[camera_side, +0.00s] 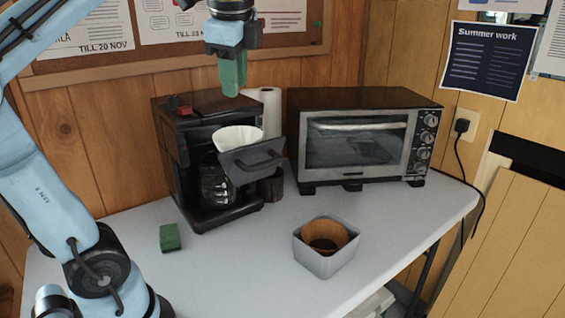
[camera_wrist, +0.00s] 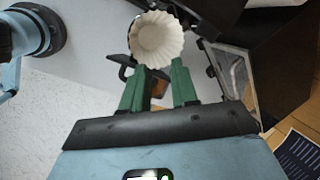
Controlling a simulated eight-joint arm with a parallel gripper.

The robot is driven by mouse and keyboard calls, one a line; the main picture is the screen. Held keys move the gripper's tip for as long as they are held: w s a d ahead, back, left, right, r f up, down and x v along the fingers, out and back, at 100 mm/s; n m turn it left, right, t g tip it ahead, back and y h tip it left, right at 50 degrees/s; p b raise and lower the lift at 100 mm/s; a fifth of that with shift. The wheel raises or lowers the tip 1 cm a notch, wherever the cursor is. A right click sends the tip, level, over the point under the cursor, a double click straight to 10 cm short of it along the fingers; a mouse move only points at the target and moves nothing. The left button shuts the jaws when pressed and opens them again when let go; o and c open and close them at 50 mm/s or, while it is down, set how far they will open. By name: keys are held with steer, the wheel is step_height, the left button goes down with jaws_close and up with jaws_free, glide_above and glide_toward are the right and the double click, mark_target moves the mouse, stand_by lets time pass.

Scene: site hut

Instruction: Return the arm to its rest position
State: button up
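My gripper (camera_side: 231,88) hangs fingers-down above the black coffee maker (camera_side: 178,150), well clear of the table. In the wrist view its two green fingers (camera_wrist: 159,74) stand apart with a gap between them, and I see nothing held. A white paper filter (camera_side: 238,138) sits in the coffee maker's pulled-out basket (camera_side: 250,160), below my fingertips. The filter also shows in the wrist view (camera_wrist: 156,38), beyond the fingertips. A glass carafe (camera_side: 217,186) stands under the basket.
A toaster oven (camera_side: 355,138) stands to the right, with a paper towel roll (camera_side: 268,110) behind. A green sponge (camera_side: 169,238) lies front left. A grey bin (camera_side: 318,262) holding something brown (camera_side: 325,234) stands front right. The front middle of the white table (camera_side: 235,270) is clear.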

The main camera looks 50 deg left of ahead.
steer(key=w+d+n+g, duration=0.1)
steer(key=w+d+n, duration=0.1)
steer(key=w, duration=0.4)
steer(key=w+d+n+g, duration=0.1)
steer(key=w+d+n, duration=0.1)
steer(key=w, duration=0.3)
steer(key=shift+w+d+f+n, duration=0.25)
steer(key=shift+w+f+n, duration=0.1)
steer(key=shift+n, duration=0.55)
